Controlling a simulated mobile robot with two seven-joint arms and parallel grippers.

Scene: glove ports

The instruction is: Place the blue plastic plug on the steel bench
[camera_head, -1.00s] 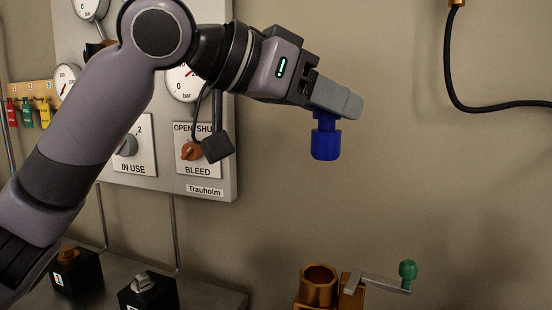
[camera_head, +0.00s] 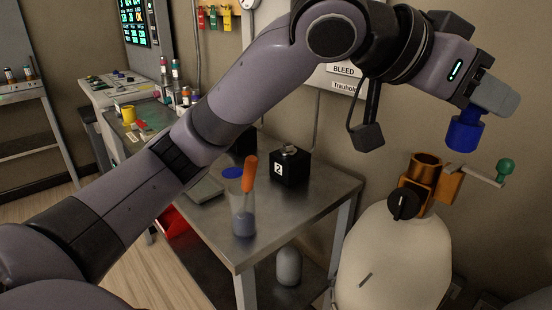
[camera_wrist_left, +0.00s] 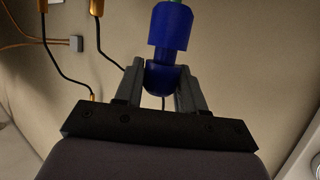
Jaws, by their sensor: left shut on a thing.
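The blue plastic plug (camera_head: 465,131) hangs below the fingertips of my left gripper (camera_head: 492,95) at the right of the head view, in the air beside the wall. The steel bench (camera_head: 290,213) stands at the middle of the head view, lower and to the left of the plug. My left arm crosses in front of part of the bench. My right gripper does not show.
On the bench are a black box marked 2 (camera_head: 290,168) and a clear beaker (camera_head: 242,215) with an orange-handled thing in it. A cream tank (camera_head: 390,262) with a brass valve (camera_head: 428,178) and green-knobbed lever (camera_head: 504,169) stands right of the bench. The bench's front right is bare.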

